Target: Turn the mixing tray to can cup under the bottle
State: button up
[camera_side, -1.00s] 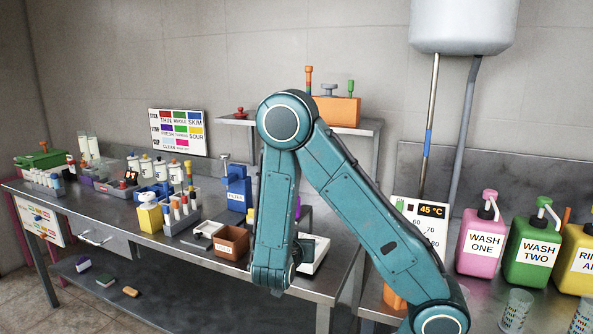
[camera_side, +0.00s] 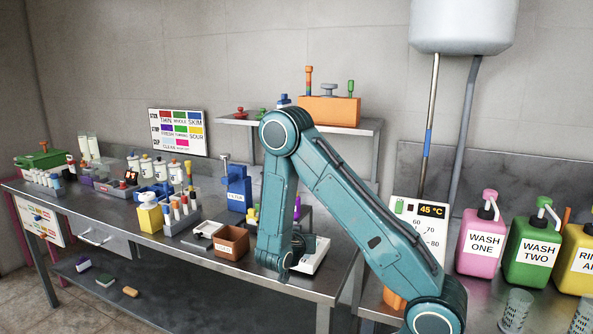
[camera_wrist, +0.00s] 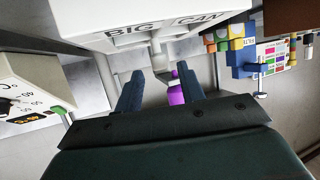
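In the wrist view, my gripper (camera_wrist: 160,76) has its two dark blue fingers apart, with a visible gap between them. A white body labelled BIG CAN (camera_wrist: 170,28) is just beyond the fingertips, with a pale grey stem (camera_wrist: 156,62) below it in line with the gap. A purple bottle-like thing (camera_wrist: 176,92) shows beside the right finger; its purple colour also shows behind my arm in the side view (camera_side: 297,208). A white device (camera_side: 314,256) is partly hidden there. I cannot clearly identify the mixing tray or the cup.
A brown box (camera_side: 231,243) and a rack of tubes (camera_side: 183,218) stand on the bench left of my arm. A blue filter stand (camera_side: 238,188) is behind. A temperature panel (camera_side: 420,225) and the pink wash jug (camera_side: 481,243) are at right. A shelf (camera_side: 365,127) is above.

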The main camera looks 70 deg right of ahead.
jog(key=shift+x, duration=2.25)
jog(key=shift+c, duration=0.5)
grip_shut()
